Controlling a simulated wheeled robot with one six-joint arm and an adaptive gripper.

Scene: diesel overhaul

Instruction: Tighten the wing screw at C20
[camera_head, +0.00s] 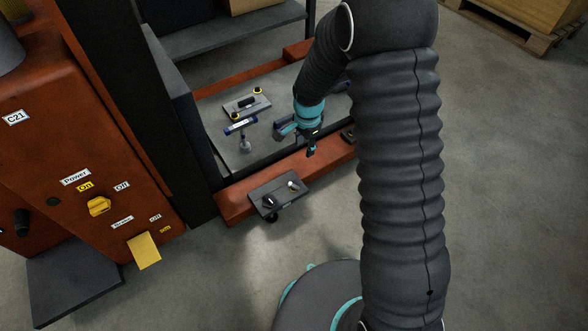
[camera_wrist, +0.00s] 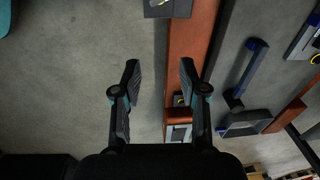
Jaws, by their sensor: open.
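My gripper (camera_head: 311,149) hangs over the red-orange beam in the head view, beside the grey bench. In the wrist view my gripper (camera_wrist: 160,70) is open, with nothing between its fingers. I cannot read a C20 label in either view, and I cannot surely make out a wing screw. A dark plate (camera_head: 277,203) at the beam's front edge carries a black knob-like part (camera_head: 269,201) and a small pale part (camera_head: 292,186). Another small dark fixture (camera_head: 348,135) on the beam is partly hidden by my arm. The wrist view shows a small fixture with yellow (camera_wrist: 179,100) near my right finger.
The grey bench (camera_head: 215,117) holds a small tray (camera_head: 236,111), a blue-and-white item (camera_head: 240,126) and an upright grey part (camera_head: 245,144). A red-orange cabinet labelled C21 (camera_head: 60,130) stands at the left. Open floor (camera_head: 495,190) lies to the right.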

